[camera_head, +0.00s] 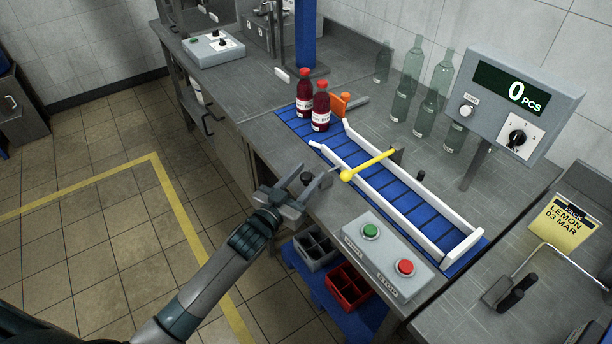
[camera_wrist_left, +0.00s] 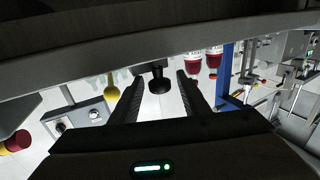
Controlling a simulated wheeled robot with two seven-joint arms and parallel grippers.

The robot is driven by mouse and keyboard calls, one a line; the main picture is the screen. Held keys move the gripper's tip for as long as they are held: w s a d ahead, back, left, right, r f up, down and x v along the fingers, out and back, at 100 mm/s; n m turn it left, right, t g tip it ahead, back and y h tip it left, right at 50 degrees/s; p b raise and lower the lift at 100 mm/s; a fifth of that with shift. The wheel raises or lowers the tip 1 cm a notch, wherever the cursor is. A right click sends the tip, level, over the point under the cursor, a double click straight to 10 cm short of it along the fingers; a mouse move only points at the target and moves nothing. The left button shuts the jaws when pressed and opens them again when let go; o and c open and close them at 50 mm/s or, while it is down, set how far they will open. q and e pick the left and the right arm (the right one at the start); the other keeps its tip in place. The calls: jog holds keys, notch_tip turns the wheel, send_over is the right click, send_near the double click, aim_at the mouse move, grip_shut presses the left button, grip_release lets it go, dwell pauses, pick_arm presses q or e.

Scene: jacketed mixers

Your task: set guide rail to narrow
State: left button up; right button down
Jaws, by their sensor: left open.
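Two white guide rails (camera_head: 384,190) run along the blue conveyor (camera_head: 350,152). A yellow rod with a round yellow knob (camera_head: 346,175) lies across them at an angle. The yellow knob also shows in the wrist view (camera_wrist_left: 111,92). In the wrist view the black knob (camera_wrist_left: 158,82) appears between the two fingers, with gaps on both sides. My right gripper is out of view.
Two red bottles (camera_head: 320,106) stand on the conveyor's far end beside an orange part (camera_head: 346,98). A box with green and red buttons (camera_head: 387,252) is at the front edge. A counter display (camera_head: 516,100) reads 0 PCS. Clear bottles (camera_head: 427,112) stand behind. Crates (camera_head: 349,288) sit below.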

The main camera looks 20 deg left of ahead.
pick_arm(q)
grip_shut()
jog(key=shift+w+d, duration=0.9)
jog(key=shift+w, duration=0.25)
jog(key=shift+w+d, duration=0.1)
jog(key=shift+w, duration=0.1)
jog(key=shift+s+r, duration=0.1)
grip_release()
jog(key=shift+w+d, duration=0.15)
jog(key=shift+w, duration=0.05)
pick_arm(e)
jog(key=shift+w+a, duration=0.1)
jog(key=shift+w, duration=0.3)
pick_arm(q)
jog(key=shift+s, duration=0.1)
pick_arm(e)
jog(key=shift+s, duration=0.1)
